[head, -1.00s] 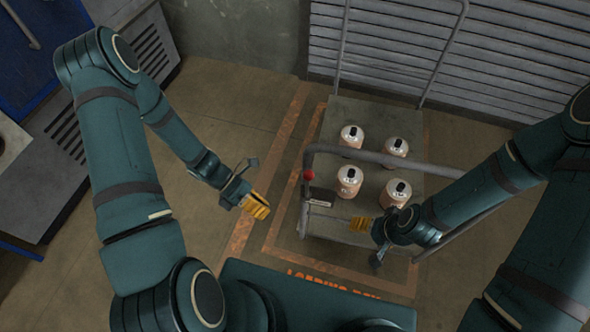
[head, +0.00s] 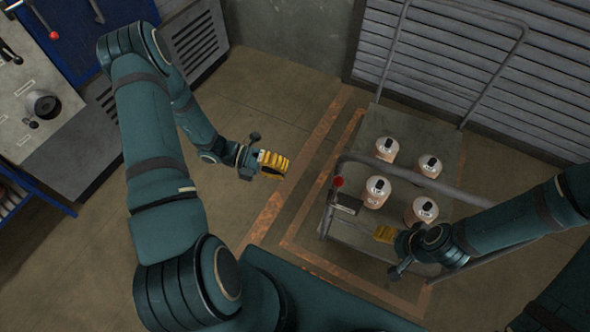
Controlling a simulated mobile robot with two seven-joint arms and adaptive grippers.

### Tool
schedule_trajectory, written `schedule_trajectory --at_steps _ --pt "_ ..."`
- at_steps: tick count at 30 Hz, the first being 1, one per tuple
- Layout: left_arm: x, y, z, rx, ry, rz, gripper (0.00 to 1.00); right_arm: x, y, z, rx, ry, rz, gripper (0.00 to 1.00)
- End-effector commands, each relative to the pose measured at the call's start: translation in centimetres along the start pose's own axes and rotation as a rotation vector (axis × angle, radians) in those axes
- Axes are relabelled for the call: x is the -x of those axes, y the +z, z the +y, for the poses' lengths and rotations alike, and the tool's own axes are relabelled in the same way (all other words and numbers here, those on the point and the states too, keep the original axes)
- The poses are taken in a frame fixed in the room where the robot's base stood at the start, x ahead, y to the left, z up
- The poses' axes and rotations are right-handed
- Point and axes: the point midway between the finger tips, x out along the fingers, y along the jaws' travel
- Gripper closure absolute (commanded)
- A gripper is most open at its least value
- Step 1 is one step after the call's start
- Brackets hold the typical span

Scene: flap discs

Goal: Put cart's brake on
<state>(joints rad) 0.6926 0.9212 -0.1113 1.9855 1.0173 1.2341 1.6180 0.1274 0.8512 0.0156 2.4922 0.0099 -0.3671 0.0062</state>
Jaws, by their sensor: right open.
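The cart (head: 447,163) is a grey flatbed with a tube handle (head: 410,176) at its near end. A lever with a red knob (head: 338,182) stands at the left of the handle, beside a small dark plate (head: 347,203). My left gripper (head: 274,165) is over the floor to the left of the cart, apart from the lever; I cannot tell whether its yellow fingers are parted. My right gripper (head: 382,234) is open at the cart's near end, to the lower right of the red knob. Whether it touches the cart is unclear.
Several pale canisters with dark tops (head: 376,190) stand on the cart. Orange floor lines (head: 300,180) run around it. A slatted shutter (head: 480,75) is behind. A grey workbench (head: 40,110) stands at the far left.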

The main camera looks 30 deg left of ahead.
Motion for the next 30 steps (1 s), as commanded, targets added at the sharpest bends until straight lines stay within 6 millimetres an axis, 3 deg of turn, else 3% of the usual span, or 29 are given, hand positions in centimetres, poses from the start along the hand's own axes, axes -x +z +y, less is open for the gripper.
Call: schedule_trajectory --at_steps 15,21,30 --pt "-9.8 -0.1 0.0 -0.001 -0.001 0.004 1.00 -0.6 0.3 0.2 0.002 -0.001 -0.006 0.31" --pt "-11.8 -0.1 0.0 -0.001 0.000 0.002 1.00 -0.7 0.4 0.3 0.002 -0.001 -0.008 0.31" --pt "-12.3 -0.1 0.0 -0.001 0.000 0.001 1.00 -0.7 0.4 0.3 0.002 -0.001 -0.008 0.31"
